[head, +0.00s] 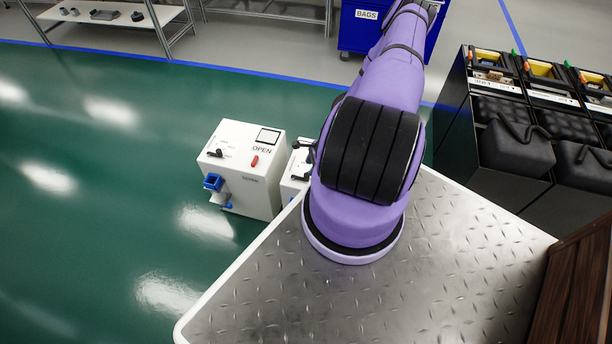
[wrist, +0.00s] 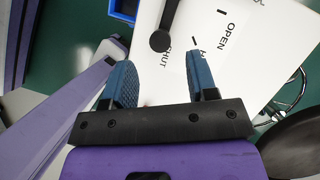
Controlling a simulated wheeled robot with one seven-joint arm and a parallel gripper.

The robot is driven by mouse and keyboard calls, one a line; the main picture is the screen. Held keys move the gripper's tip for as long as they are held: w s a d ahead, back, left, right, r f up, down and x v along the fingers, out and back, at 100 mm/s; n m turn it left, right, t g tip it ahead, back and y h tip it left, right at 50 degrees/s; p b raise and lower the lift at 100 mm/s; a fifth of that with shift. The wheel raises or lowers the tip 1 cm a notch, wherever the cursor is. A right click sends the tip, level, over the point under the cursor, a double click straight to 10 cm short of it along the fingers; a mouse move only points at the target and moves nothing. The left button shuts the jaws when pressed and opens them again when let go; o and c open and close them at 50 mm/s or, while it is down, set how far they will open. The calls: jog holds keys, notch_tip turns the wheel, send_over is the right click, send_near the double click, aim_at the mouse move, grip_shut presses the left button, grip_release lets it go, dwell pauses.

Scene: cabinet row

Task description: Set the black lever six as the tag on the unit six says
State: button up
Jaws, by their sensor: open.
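In the head view a second white unit (head: 293,177) is mostly hidden behind my arm. I cannot read its number or its tag.
A white unit marked SEVEN (head: 261,190) stands beside it, with a tag reading OPEN (head: 262,148), a black lever and a blue spout. Black bins (head: 510,150) stand at the right. A blue BAGS cart (head: 360,35) is behind. Green floor at left is clear.

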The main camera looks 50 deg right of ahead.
aim_at(306, 175)
jog(key=shift+x, duration=3.15)
jog(key=c, duration=0.9)
jog(key=shift+c, duration=0.2)
